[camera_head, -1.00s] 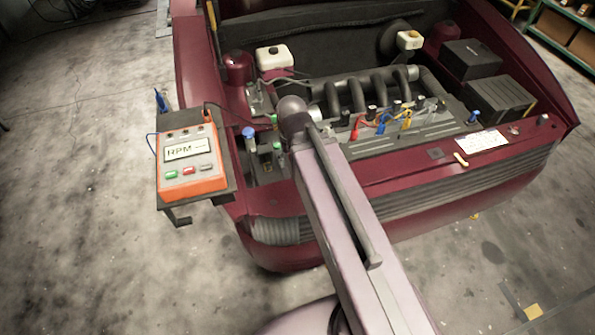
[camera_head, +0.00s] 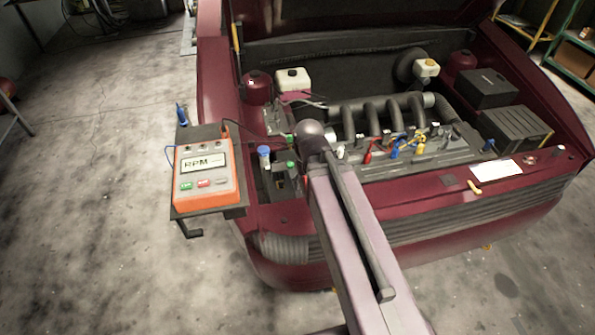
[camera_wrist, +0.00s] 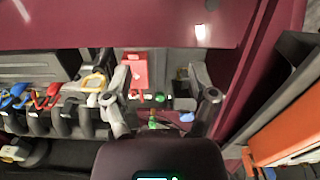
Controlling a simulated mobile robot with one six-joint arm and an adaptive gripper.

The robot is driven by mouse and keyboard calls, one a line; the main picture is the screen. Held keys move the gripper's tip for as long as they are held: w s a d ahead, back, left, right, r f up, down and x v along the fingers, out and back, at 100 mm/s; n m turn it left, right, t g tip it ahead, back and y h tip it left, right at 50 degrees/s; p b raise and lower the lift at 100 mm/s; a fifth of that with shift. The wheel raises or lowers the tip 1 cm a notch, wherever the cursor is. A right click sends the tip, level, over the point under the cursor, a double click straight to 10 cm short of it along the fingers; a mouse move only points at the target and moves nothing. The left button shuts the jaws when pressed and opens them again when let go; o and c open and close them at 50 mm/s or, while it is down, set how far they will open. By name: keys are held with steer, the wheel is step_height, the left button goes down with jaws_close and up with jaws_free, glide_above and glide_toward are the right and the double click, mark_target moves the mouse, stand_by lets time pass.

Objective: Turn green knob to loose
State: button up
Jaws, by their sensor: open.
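Two small green parts show in the engine bay in the head view: one (camera_head: 291,165) by a dark block at the front left, another (camera_head: 290,138) just behind it beside my arm. I cannot tell which is the knob, nor its setting. In the wrist view one green part (camera_wrist: 160,97) lies between the fingers of my gripper (camera_wrist: 158,80), and another green piece (camera_wrist: 152,122) is nearer the palm. My gripper is open, its fingers on either side with nothing held. In the head view my arm hides the gripper.
A blue-capped part (camera_head: 264,152) stands close left of the green parts. An orange RPM meter (camera_head: 206,172) sits on a side shelf. Red, blue and yellow clips (camera_head: 394,148) lie right of my arm. The car's dark red front edge (camera_head: 420,205) runs below.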

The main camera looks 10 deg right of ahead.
steer(key=w+n, duration=0.8)
steer(key=w, duration=0.3)
steer(key=n+b, duration=0.1)
steer(key=n, duration=0.9)
glide_above(291, 164)
steer(key=shift+w+f, duration=0.1)
steer(key=shift+f, duration=0.6)
steer(key=shift+f, duration=0.15)
step_height(291, 164, down, 14)
steer(key=b, duration=1.4)
steer(key=shift+r, duration=0.25)
jaws_close()
